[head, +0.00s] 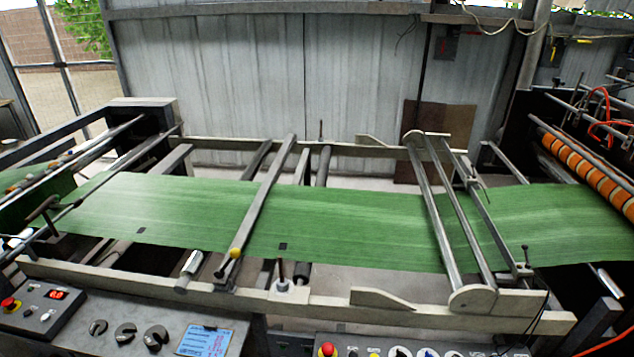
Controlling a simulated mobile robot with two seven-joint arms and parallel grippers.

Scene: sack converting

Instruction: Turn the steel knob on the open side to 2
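A bright steel cylindrical knob (192,263) sticks out at the near side rail, left of a bar with a yellow ball handle (236,253). Another short steel cylinder (609,281) shows at the far right, below the green web (340,226). I cannot tell from this view which one the task means, and no scale or number on either is readable. Neither of my grippers is in view.
The near rail (330,307) runs across the front. A control box (38,306) with a red button stands at left. Dark metal pieces (125,333) and a blue sheet (205,341) lie on the front surface. Another control panel (372,349) is at bottom centre. Orange-banded rollers (585,170) are at right.

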